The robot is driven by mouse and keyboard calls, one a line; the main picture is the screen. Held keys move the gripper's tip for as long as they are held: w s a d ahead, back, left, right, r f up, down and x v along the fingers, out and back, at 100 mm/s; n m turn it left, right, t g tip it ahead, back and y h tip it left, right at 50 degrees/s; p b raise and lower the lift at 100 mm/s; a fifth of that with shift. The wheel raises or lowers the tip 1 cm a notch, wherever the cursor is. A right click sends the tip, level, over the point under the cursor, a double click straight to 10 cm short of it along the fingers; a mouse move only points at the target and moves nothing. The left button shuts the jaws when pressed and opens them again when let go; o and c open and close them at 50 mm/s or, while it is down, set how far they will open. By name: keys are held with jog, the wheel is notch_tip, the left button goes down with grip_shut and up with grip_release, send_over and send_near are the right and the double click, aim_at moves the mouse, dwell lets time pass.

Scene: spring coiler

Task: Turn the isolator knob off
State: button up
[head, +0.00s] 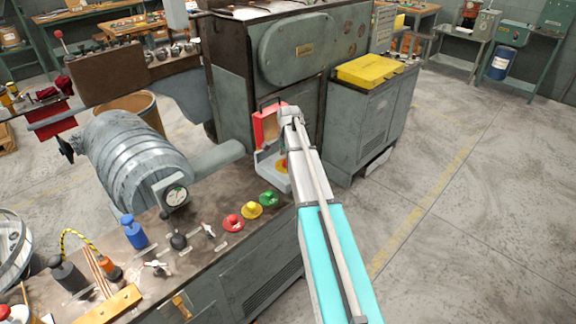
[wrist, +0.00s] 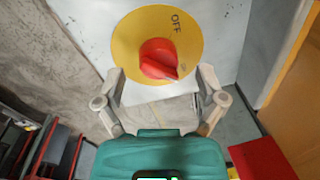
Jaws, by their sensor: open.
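The isolator knob (wrist: 158,58) is red and sits on a round yellow plate (wrist: 128,42) in the wrist view. "OFF" is printed at the plate's upper right. The knob's pointed end faces lower right, toward a small label that I cannot read clearly. My gripper (wrist: 162,75) is open, with one finger to each side of the knob's lower part and no visible contact. In the head view, my arm partly hides the grey isolator box (head: 268,172), and only a bit of its yellow and red face shows.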

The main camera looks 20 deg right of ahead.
jog(key=shift+f+b, duration=0.55)
jog(key=shift+f, duration=0.25)
jog(key=shift+w, duration=0.1)
jog(key=c, duration=1.1)
